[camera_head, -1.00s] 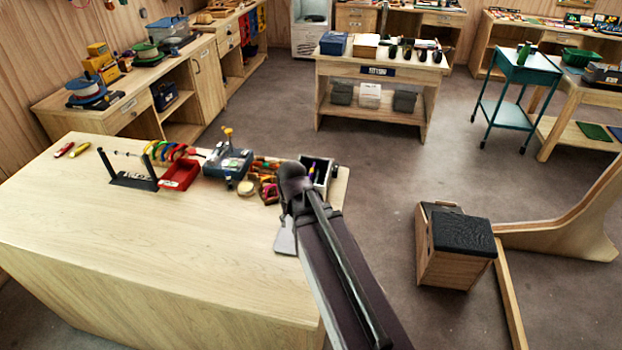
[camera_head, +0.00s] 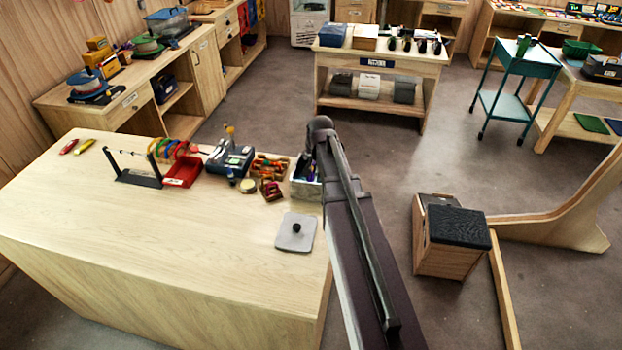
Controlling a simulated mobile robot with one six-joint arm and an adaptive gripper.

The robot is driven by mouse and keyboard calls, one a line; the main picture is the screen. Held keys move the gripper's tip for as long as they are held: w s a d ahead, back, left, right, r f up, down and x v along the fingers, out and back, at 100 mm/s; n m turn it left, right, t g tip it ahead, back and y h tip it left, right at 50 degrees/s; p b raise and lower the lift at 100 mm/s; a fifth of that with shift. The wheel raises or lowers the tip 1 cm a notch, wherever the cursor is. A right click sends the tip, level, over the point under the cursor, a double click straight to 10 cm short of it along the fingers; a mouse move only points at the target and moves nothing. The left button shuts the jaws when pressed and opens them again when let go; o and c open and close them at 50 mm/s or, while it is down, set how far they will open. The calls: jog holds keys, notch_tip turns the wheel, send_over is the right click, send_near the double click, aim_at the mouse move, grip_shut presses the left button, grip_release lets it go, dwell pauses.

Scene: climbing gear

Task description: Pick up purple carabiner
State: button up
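I cannot make out a purple carabiner for sure. A row of small coloured loops (camera_head: 171,149) stands behind the red tray on the near bench; they are too small to tell whether one is purple. A light grey open box (camera_head: 304,188) at the bench's right end holds small dark and bluish-purple items, partly hidden by my arm. My arm crosses from the bottom right up to the bench's right end. My gripper is hidden beyond or below the arm's far joint, so its fingers do not show.
The wooden bench (camera_head: 150,230) has a clear front half. On it are a black stand (camera_head: 138,178), a red tray (camera_head: 183,171), a blue case (camera_head: 230,160) and a grey plate with a black knob (camera_head: 295,232). A black-topped wooden box (camera_head: 458,228) stands on the floor at right.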

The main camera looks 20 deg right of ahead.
jog(key=shift+b+x, duration=3.8)
jog(key=shift+x, duration=0.5)
jog(key=shift+b+x, duration=2.45)
jog(key=shift+x, duration=0.15)
jog(key=shift+s, duration=0.15)
grip_shut()
